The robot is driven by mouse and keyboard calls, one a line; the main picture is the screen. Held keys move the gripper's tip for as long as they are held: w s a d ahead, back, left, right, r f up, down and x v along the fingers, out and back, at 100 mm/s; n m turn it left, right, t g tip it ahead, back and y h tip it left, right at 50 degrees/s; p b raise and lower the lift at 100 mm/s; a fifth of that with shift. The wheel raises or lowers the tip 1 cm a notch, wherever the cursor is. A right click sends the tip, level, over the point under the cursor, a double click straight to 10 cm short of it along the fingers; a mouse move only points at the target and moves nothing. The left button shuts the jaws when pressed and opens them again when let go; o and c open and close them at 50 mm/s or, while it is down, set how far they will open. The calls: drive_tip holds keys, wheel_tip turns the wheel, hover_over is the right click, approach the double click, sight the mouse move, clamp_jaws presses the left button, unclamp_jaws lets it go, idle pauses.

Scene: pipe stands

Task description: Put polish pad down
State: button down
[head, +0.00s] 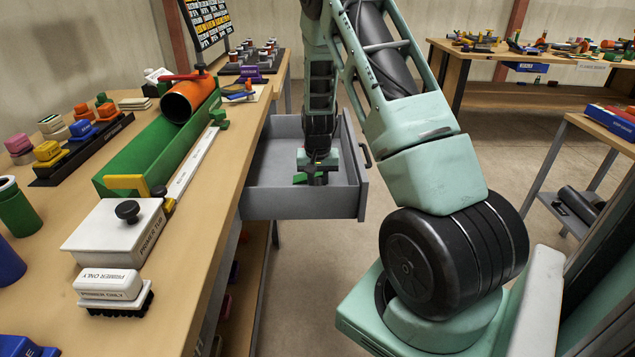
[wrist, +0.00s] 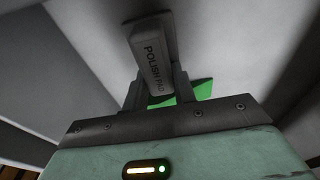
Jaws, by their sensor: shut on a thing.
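The polish pad (wrist: 152,65) is a grey block with its name in dark print, seen in the wrist view between the two fingers. My gripper (wrist: 154,93) is shut on it. In the head view my gripper (head: 317,178) points down inside an open grey drawer (head: 285,205) under the workbench. The pad is mostly hidden there by my gripper. I cannot tell whether the pad touches the drawer floor. A green piece (head: 302,178) shows beside my gripper, low in the drawer, and it also shows behind the fingers in the wrist view (wrist: 195,92).
The drawer's walls stand close around my gripper, with bare floor in its front part. The workbench (head: 60,245) at left holds a green channel (head: 165,140) with an orange pipe (head: 188,100), a white primer box (head: 118,235) and a brush (head: 112,290). A shelf cart (head: 590,160) stands at right.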

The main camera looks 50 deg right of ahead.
sight(318, 184)
drive_tip(key=c, duration=1.1)
unclamp_jaws()
drive_tip(key=shift+f, duration=0.1)
drive_tip(key=shift+c, duration=0.2)
wheel_tip(318, 184, up, 12)
drive_tip(key=s+a+p, duration=0.1)
drive_tip(key=shift+a, duration=0.15)
